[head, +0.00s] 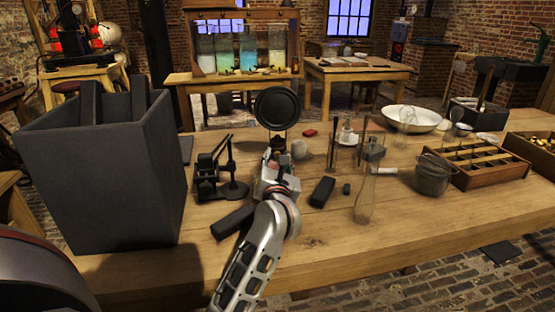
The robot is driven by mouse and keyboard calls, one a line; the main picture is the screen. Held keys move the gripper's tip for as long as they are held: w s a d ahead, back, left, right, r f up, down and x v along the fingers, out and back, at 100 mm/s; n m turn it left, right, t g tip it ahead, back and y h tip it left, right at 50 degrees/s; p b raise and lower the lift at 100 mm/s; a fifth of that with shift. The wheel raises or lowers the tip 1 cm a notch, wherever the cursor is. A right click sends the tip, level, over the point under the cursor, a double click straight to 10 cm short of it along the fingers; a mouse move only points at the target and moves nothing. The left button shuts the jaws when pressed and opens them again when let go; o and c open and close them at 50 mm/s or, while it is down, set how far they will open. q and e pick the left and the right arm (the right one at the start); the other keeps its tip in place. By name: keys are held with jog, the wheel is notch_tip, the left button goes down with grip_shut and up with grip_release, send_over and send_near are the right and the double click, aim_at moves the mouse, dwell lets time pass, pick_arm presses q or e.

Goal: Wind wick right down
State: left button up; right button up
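A round black disc (278,107), like a reflector or lens, stands up near the middle of the table. A small brass-coloured part shows just under it, and I cannot tell whether this is a lamp. No wick or winding knob can be made out. My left gripper (278,148) reaches forward just below and in front of the disc and hides what is there. The fingers are small and dark, so I cannot tell whether they touch anything or how far apart they are. My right gripper is out of view.
A tall dark bin (105,180) stands at the left. A black stand (216,178) is left of my arm. Dark blocks (322,191), a glass flask (368,195), a metal pot (433,176) and a divided wooden tray (475,163) lie to the right. The right front table is clear.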

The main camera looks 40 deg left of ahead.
pick_arm(q)
jog(key=shift+s+d, duration=0.1)
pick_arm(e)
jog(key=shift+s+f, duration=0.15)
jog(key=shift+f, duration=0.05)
pick_arm(q)
jog(key=v, duration=1.1)
jog(key=shift+s+d, duration=0.25)
jog(key=shift+s, duration=0.05)
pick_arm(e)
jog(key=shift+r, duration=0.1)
